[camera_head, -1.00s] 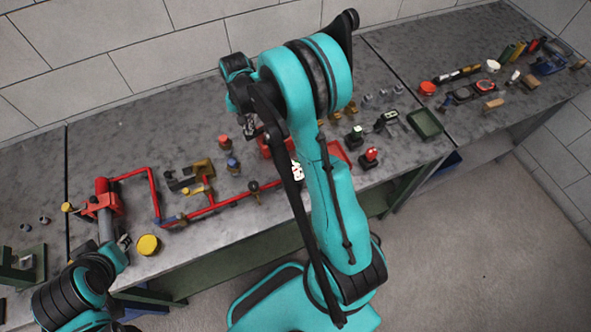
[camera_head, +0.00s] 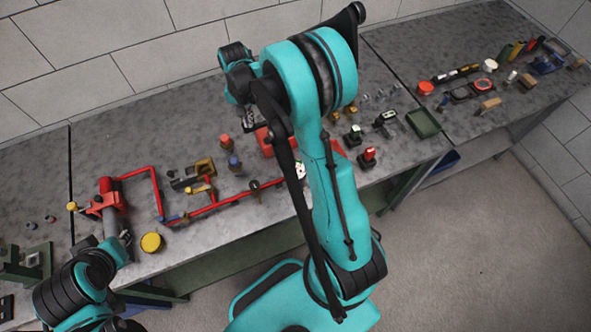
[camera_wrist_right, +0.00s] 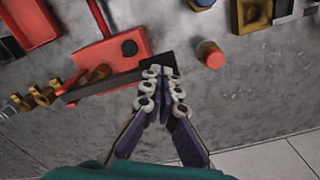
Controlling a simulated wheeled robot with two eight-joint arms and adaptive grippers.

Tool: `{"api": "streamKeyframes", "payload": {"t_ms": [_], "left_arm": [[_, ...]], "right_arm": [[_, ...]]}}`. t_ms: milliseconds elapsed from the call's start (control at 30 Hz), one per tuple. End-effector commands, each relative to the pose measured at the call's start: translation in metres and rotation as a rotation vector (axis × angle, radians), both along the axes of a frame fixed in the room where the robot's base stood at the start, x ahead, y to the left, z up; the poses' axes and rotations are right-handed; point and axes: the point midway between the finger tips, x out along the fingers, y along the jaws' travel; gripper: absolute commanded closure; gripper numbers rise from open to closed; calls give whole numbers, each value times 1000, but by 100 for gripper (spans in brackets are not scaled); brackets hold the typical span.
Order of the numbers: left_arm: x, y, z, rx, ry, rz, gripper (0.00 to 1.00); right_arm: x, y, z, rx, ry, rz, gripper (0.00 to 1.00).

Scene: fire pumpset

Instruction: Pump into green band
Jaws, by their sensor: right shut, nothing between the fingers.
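In the right wrist view a red block-like unit (camera_wrist_right: 95,57), which looks like the pump, carries a black round part. A long dark bar (camera_wrist_right: 98,88), likely its lever, runs along its near side. My right gripper (camera_wrist_right: 160,76) is shut and empty, its tips at the right end of the bar; I cannot tell if they touch. In the head view the red unit (camera_head: 266,139) is partly hidden by my right arm, and my right gripper (camera_head: 249,127) shows beside it. A small white-faced dial (camera_head: 300,170) sits at the red pipe's end; its reading is too small to tell. My left gripper (camera_head: 125,240) is near the bench's front, its fingers unclear.
The red pipe (camera_head: 157,189) runs along the bench. A yellow round cap (camera_head: 152,243) lies near the front edge. An orange-topped piece (camera_wrist_right: 210,54) stands right of my right gripper. Small fittings and a green tray (camera_head: 424,122) lie farther right. The back of the bench is mostly clear.

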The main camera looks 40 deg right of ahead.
Motion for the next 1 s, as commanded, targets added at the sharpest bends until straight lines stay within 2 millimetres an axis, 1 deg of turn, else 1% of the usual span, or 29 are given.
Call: {"api": "streamKeyframes", "payload": {"t_ms": [167, 1000], "left_arm": [[0, 0, -6, 0, 0, 0, 74], [0, 0, -49, 0, 0, 0, 74]], "right_arm": [[0, 0, -7, 0, 0, 0, 100], [0, 0, -58, 0, 0, 0, 100]]}}
